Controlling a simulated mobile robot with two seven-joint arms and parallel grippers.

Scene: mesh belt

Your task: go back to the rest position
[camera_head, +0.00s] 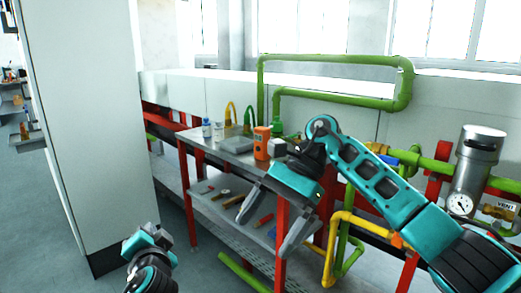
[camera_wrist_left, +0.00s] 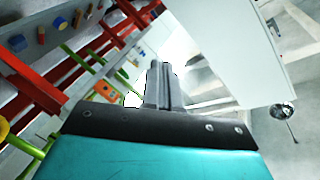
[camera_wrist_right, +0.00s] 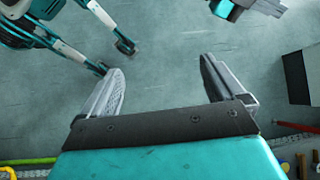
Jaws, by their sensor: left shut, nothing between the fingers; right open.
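My right gripper (camera_head: 260,240) hangs in front of the red-legged bench, its two grey fingers spread wide and pointing down. In the right wrist view the fingers (camera_wrist_right: 162,65) are apart with only grey floor seen between them. My left gripper (camera_head: 158,234) is low at the bottom left of the head view, near the foot of the white cabinet; its fingers are hard to make out there. In the left wrist view its fingers (camera_wrist_left: 158,85) are together with nothing between them.
A white cabinet (camera_head: 85,110) stands at the left. Yellow pipe (camera_head: 329,262) and a gauge cylinder (camera_head: 474,165) are at the right. Open floor (camera_head: 205,270) lies in front.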

